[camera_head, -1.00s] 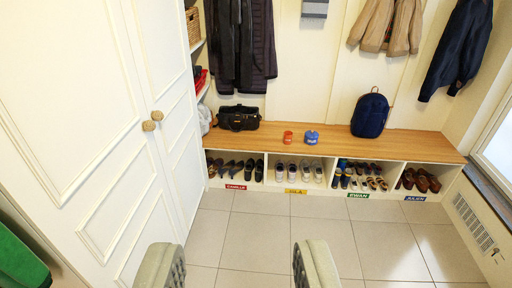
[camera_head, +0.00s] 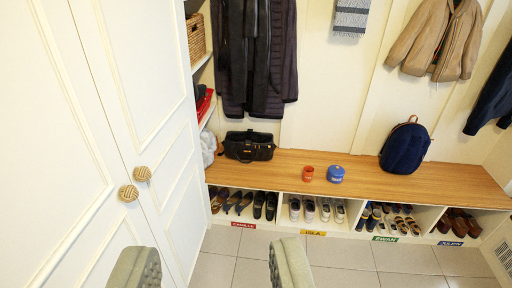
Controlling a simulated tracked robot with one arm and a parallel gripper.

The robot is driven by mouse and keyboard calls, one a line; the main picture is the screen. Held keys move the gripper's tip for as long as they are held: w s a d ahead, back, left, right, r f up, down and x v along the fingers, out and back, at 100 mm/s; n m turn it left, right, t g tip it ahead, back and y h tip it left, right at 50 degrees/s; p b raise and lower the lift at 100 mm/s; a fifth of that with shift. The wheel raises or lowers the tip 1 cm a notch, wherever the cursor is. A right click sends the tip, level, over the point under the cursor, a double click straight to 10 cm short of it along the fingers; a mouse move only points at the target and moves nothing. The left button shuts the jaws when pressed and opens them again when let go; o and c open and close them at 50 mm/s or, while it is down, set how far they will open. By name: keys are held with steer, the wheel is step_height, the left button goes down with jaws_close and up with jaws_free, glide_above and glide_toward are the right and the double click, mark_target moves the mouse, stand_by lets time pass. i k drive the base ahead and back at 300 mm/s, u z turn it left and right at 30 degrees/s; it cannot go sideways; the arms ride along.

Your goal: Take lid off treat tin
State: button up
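A small blue tin (camera_head: 336,173) stands on the wooden bench top, right of a small orange-red cup-like object (camera_head: 308,173). The blue one looks like the treat tin with its lid on, but it is too small to be sure. My gripper (camera_head: 212,262) shows at the bottom edge, its two grey fingers wide apart. It is open and empty, well short of the bench and lower left of the tin in the picture.
The bench (camera_head: 440,182) has shoe cubbies below with name labels. A black bag (camera_head: 248,146) and a navy backpack (camera_head: 405,148) stand on it. Coats hang above. A white cupboard (camera_head: 70,150) is close on the left. The tiled floor (camera_head: 340,255) in front is clear.

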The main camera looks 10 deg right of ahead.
mark_target(337, 171)
steer(key=z, duration=0.1)
steer(key=i, duration=1.25)
steer(key=z, duration=0.45)
steer(key=i, duration=1.25)
steer(key=z, duration=0.7)
steer(key=i, duration=1)
steer(key=z, duration=0.3)
